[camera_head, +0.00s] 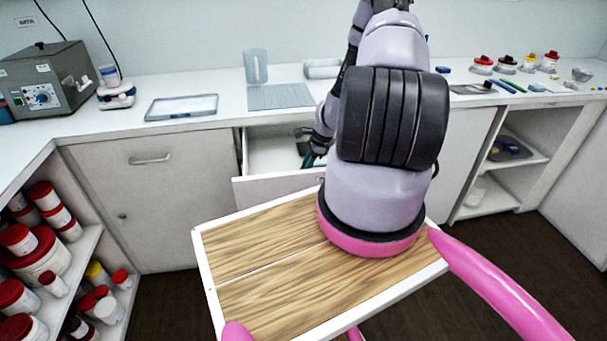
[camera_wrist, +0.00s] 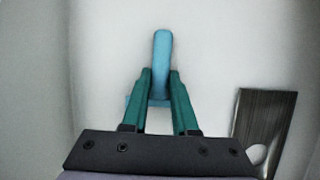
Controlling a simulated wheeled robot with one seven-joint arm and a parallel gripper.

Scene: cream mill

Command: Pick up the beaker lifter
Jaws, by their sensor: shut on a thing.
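The beaker lifter (camera_wrist: 162,50) is a light blue piece with a rounded end in the wrist view. It stands between the teal fingers of my gripper (camera_wrist: 160,75), which are shut on it. A small blue part of it shows beside and behind the fingers; the rest is hidden. In the head view my gripper (camera_head: 311,160) is down at the open drawer (camera_head: 272,188), and the arm hides most of that area. I cannot make out the lifter in the head view, nor tell whether it is clear of the drawer floor.
A dark striped metal piece (camera_wrist: 264,125) lies to the right in the drawer. The drawer walls are close around my gripper. Above, the counter holds a clear beaker (camera_head: 255,66), a ribbed mat (camera_head: 280,96) and a flat tray (camera_head: 182,107). An open shelf (camera_head: 503,150) stands right.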

